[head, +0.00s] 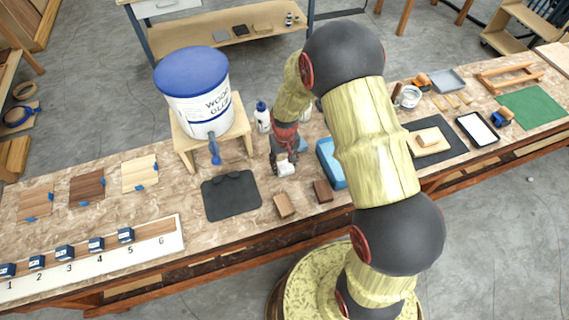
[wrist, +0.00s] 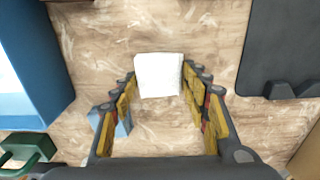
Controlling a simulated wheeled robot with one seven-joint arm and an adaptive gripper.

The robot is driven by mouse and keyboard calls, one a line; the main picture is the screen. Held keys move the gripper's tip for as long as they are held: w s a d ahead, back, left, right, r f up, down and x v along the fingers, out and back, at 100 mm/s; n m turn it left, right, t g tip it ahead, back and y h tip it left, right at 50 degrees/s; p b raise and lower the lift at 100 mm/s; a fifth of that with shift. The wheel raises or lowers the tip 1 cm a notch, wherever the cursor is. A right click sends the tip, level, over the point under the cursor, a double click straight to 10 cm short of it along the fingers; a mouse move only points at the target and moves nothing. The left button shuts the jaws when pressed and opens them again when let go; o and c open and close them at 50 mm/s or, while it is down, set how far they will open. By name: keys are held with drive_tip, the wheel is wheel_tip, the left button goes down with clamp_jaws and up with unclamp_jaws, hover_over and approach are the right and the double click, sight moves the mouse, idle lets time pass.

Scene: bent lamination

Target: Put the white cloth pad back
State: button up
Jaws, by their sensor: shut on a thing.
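The white cloth pad (wrist: 158,75) is a small white block between my fingertips in the wrist view. My gripper (wrist: 159,84) is shut on it, one finger at each side. In the head view the pad (head: 286,169) shows just below my dark gripper (head: 283,160), over the worktable between the black mat (head: 231,203) and the blue tray (head: 329,166). I cannot tell whether the pad touches the table. The blue tray (wrist: 28,50) is left of my fingers in the wrist view and the black mat (wrist: 282,45) is right.
A wood glue bucket (head: 195,95) stands on a wooden stand behind the mat. A white bottle (head: 262,117) stands beside it. Two brown blocks (head: 284,206) (head: 323,191) lie near the front edge. A numbered board (head: 100,262) is at front left.

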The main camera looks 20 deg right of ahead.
drive_tip(key=shift+f, duration=0.1)
drive_tip(key=shift+f, duration=0.1)
drive_tip(key=o, duration=0.9)
drive_tip(key=shift+o, duration=0.5)
wheel_tip(320, 180, up, 13)
drive_tip(key=p, duration=0.2)
wheel_tip(320, 180, up, 17)
drive_tip(key=t, duration=0.3)
hover_over(285, 165)
drive_tip(key=s, duration=0.7)
drive_tip(key=s+r+t, duration=0.2)
drive_tip(key=s+r, duration=0.8)
drive_tip(key=s, duration=0.5)
drive_tip(key=shift+s+r+t, duration=0.25)
drive_tip(key=shift+r+t, duration=0.05)
